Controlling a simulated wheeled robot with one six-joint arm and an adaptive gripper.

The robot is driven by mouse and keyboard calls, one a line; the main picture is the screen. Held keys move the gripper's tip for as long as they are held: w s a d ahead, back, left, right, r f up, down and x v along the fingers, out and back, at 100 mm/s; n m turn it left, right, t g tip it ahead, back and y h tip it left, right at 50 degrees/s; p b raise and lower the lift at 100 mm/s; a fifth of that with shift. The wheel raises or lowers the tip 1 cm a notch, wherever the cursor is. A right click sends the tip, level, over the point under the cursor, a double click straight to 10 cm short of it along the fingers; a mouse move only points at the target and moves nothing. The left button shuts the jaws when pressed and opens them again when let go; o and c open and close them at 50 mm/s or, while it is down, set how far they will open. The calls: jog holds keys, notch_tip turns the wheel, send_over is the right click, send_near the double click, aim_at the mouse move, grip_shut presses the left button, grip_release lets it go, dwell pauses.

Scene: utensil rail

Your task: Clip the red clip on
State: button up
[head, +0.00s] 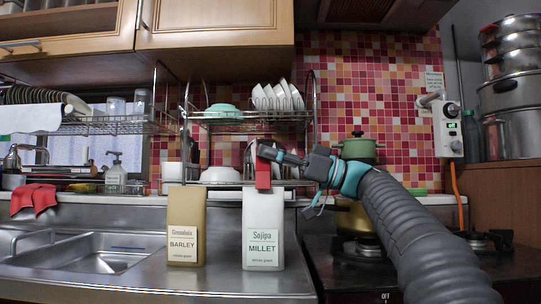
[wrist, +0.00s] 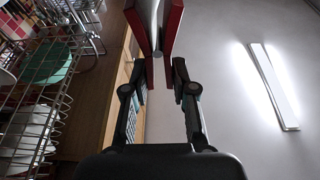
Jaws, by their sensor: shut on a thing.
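The red clip (head: 263,174) hangs from my gripper (head: 268,153), its lower end at the top edge of the white millet bag (head: 263,225). In the head view I cannot tell whether the clip is around that edge or just in front of or above it. In the wrist view my gripper (wrist: 159,72) has a finger on each side of the red clip (wrist: 172,28) and is shut on it. The clip's two red plates stand apart there, with a pale strip between them. The millet bag stands upright on the counter.
A tan barley bag (head: 186,228) stands left of the millet bag, with a gap between. A dish rack (head: 250,118) is behind. The sink (head: 95,250) lies left; the stove with a gold pot (head: 355,220) lies right, beneath my arm.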

jog(key=o, duration=0.9)
jog(key=shift+c, duration=0.2)
jog(key=v, duration=1.2)
jog(key=shift+s, duration=0.15)
